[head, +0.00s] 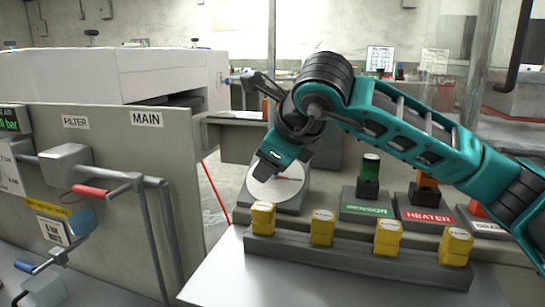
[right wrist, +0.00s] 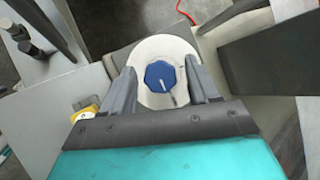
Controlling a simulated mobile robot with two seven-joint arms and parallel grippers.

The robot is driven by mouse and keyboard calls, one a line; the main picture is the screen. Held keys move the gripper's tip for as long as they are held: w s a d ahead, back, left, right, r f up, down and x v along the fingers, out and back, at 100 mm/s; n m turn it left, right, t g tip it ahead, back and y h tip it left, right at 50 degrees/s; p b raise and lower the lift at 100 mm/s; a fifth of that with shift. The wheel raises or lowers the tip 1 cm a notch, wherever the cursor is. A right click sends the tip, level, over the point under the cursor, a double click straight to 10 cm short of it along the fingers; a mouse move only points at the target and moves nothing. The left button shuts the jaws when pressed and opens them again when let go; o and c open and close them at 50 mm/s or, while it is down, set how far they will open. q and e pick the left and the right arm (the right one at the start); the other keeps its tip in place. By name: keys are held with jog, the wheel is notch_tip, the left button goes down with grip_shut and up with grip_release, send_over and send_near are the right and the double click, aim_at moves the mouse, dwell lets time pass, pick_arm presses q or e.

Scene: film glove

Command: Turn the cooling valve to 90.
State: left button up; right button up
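A blue faceted knob (right wrist: 159,74) with a white pointer line sits at the middle of a round white dial (right wrist: 150,95). In the right wrist view the line points down and slightly right. The dial (head: 262,190) also shows in the head view with a red mark on it; the knob is hidden there by my gripper. My right gripper (right wrist: 162,68) is open, with one finger on each side of the knob; I cannot tell whether either finger touches it. In the head view it (head: 277,156) points down over the dial. My left gripper is not in view.
A dark rack with several yellow blocks (head: 321,228) stands in front of the dial. SENSOR (head: 367,209) and HEATER (head: 427,215) bases stand to its right, under my right arm. A panel with pipes and a red-handled lever (head: 90,191) is at the left.

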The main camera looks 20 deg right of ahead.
jog(key=shift+o, duration=0.3)
pick_arm(q)
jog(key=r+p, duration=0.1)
jog(key=p, duration=0.1)
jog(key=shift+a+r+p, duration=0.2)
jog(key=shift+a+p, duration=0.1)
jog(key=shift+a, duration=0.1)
pick_arm(e)
jog(key=v, duration=1.3)
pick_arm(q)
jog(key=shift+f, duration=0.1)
